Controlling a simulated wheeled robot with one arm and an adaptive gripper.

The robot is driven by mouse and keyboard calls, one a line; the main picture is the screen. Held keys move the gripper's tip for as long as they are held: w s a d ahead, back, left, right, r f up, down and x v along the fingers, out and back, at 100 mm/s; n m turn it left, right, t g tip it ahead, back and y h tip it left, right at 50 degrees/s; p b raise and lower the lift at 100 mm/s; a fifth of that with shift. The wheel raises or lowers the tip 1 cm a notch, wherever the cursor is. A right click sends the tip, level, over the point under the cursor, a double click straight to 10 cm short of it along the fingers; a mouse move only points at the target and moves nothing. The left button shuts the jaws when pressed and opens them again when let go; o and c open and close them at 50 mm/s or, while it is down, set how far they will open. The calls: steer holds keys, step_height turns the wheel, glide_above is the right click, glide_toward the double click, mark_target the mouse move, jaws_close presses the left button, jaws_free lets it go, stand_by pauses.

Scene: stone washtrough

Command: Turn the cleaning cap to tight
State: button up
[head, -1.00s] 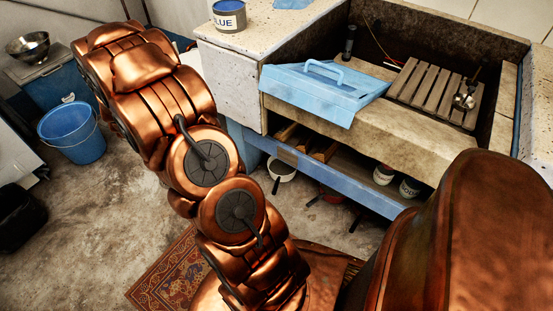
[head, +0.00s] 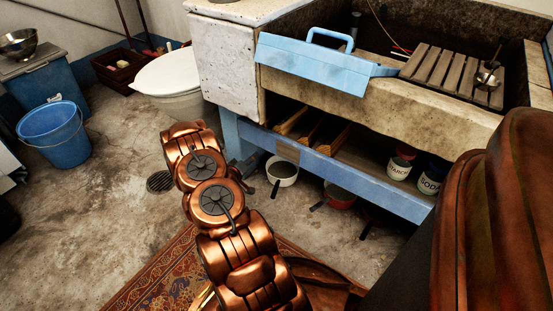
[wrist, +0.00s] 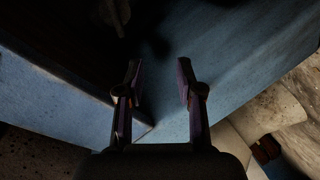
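I cannot pick out the cleaning cap for certain in either view. In the wrist view a pale rounded, pipe-like piece (wrist: 278,108) lies at the right, with a small dark reddish part (wrist: 267,149) below it; I cannot tell what they are. My gripper (wrist: 159,72) is open and empty in the wrist view, its two fingers apart in front of blue painted surfaces (wrist: 235,62). In the head view my copper arm reaches down in front of the trough's blue frame (head: 345,178), and the gripper itself cannot be made out.
The stone trough (head: 400,112) holds a wooden slatted rack (head: 447,72); a light blue toolbox (head: 315,65) rests on its edge. Jars (head: 431,178), a white pot (head: 282,171) and a red pot (head: 339,197) are below. A blue bucket (head: 60,135) stands left on open floor.

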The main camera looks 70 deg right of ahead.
steer(key=s+d+g+h+b, duration=0.2)
steer(key=s+d+b, duration=0.2)
steer(key=s+d, duration=0.3)
steer(key=shift+s+d, duration=0.15)
steer(key=shift+d, duration=0.7)
jaws_close()
stand_by(0.3)
